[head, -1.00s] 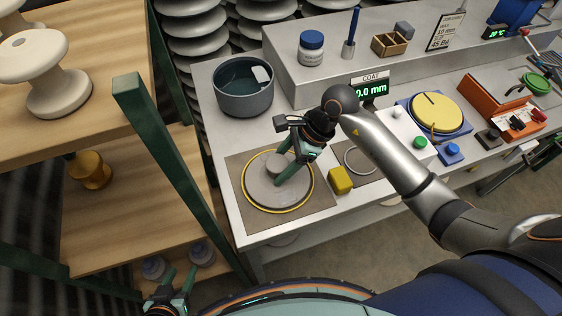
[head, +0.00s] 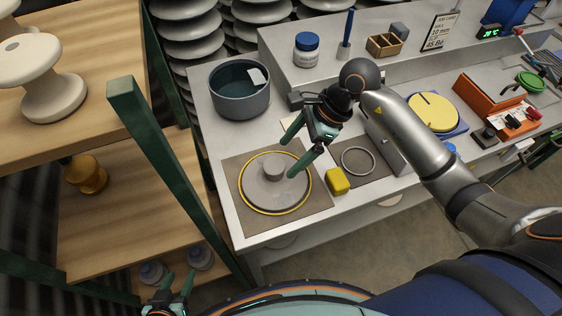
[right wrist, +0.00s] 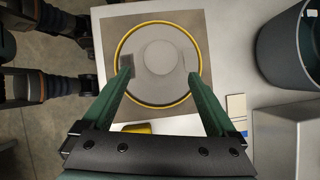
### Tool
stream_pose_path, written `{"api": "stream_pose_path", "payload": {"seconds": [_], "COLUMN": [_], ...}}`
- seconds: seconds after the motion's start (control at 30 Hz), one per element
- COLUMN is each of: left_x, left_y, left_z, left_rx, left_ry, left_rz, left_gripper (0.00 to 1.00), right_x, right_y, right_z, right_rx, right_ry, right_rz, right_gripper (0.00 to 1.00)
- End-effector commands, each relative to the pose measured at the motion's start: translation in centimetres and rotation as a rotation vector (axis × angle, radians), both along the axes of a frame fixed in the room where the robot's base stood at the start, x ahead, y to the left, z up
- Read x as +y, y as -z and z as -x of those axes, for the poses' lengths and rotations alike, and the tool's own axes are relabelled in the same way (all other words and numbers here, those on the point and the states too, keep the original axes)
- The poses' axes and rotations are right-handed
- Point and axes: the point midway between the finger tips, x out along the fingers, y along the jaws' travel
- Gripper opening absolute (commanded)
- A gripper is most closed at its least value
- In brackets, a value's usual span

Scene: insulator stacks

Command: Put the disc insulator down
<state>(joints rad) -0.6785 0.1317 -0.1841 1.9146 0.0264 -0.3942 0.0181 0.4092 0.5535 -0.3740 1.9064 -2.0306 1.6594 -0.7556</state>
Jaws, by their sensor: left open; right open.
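The grey disc insulator (head: 262,194) with its raised round cap (head: 273,171) lies flat inside a yellow ring on a brown-grey square mat (head: 309,205) at the table's left front. My right gripper (head: 292,157) is open and empty above and behind the cap, apart from it. In the right wrist view the disc (right wrist: 157,88) lies beyond the two spread green fingers (right wrist: 158,86), with nothing held between them. My left gripper (head: 177,286) is open and empty at the bottom left, by the lower shelf.
A dark pot (head: 240,100) stands behind the mat. A yellow block (head: 338,181) sits just right of the mat, beside a second mat with a pale ring (head: 358,161). A green shelf post (head: 165,165) rises left of the table.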

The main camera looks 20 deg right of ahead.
Motion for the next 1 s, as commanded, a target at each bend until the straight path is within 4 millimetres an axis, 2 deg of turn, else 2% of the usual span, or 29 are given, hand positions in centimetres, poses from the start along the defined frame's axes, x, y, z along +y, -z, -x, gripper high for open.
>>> {"api": "stream_pose_path", "payload": {"seconds": [0.13,0.33,1.0], "left_x": [0.0,0.0,0.0], "left_y": [0.2,0.3,0.3], "left_z": [0.0,0.0,0.0], "left_rx": [0.0,0.0,0.001], "left_ry": [0.0,0.0,0.0], "left_rz": [0.0,0.0,0.0], "left_gripper": [0.5,0.5,0.5], "right_x": [-1.6,-2.7,-2.8], "right_y": [-2.7,-4.6,-5.0], "right_z": [0.2,0.4,0.5], "right_rx": [-0.005,-0.001,0.001], "right_ry": [0.001,0.0,0.0], "right_rz": [0.002,0.0,-0.001], "right_gripper": [0.93,0.93,0.93]}}
